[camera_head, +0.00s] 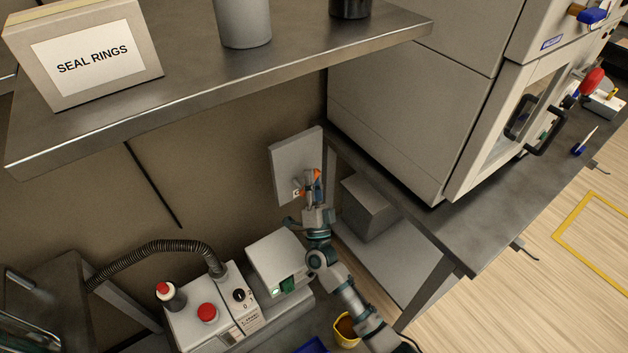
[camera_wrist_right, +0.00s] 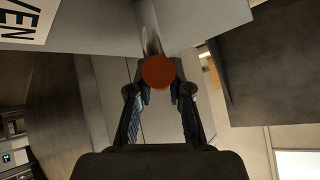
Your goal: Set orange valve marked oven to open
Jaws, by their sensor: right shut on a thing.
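The orange valve (camera_head: 317,175) is on a grey wall plate (camera_head: 288,160) below the shelf, left of the big cabinet. In the right wrist view its handle shows as a round orange end (camera_wrist_right: 158,72) in front of a metal stem. A white label (camera_wrist_right: 22,16) there shows the letters "VEN". My right gripper (camera_head: 312,190) is at the valve, its fingers shut on the orange handle; the fingers (camera_wrist_right: 160,93) also show on both sides of it in the wrist view. The gripper partly hides the handle in the head view. My left gripper is out of view.
A shelf with a "SEAL RINGS" box (camera_head: 98,55) overhangs the left. Below stand a grey device with a red button (camera_head: 207,312), a ribbed hose (camera_head: 160,246) and a yellow cup (camera_head: 346,330). A large cabinet (camera_head: 410,115) stands close on the right.

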